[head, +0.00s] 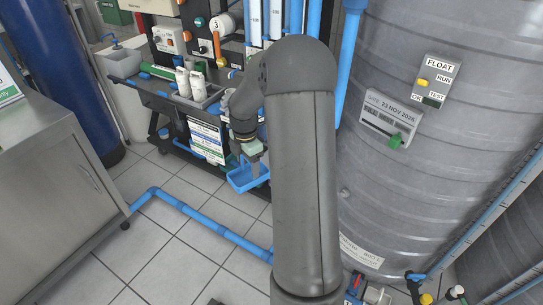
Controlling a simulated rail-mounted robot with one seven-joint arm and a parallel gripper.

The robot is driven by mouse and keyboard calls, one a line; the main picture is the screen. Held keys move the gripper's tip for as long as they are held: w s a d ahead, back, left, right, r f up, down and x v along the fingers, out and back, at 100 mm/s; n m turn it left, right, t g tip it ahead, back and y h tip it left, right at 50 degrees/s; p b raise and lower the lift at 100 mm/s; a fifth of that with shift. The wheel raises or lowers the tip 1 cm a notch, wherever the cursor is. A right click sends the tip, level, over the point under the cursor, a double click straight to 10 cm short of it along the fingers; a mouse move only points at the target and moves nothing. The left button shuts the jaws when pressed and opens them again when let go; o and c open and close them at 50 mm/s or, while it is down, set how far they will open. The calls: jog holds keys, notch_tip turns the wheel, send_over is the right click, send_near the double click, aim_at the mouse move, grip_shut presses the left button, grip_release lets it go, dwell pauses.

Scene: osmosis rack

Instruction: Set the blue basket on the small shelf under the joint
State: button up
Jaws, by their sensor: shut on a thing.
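The blue basket (240,182) hangs in the middle of the head view, low in front of the rack and left of my forearm. My gripper (253,158) is just above it, pointing down and shut on the basket's upper part. The exact grip point is too small to make out. The basket looks roughly level. I cannot pick out the small shelf or the joint; my arm covers part of the rack's right side.
The osmosis rack (160,103) stands behind, with white bottles (190,82) on it. A large grey tank (410,160) stands close on the right. Blue pipe (205,227) runs along the tiled floor. A metal cabinet (55,185) is at left.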

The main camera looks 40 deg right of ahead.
jog(key=w+d+p, duration=0.1)
jog(key=w+d, duration=0.4)
jog(key=d, duration=0.7)
jog(key=f, duration=0.6)
jog(key=shift+s+d+f+p, duration=0.1)
jog(key=shift+d+p, duration=0.1)
jog(key=shift+p, duration=0.15)
jog(key=shift+d+f, duration=0.2)
jog(key=shift+f, duration=0.35)
jog(key=o, duration=1.2)
jog(key=shift+o, duration=0.2)
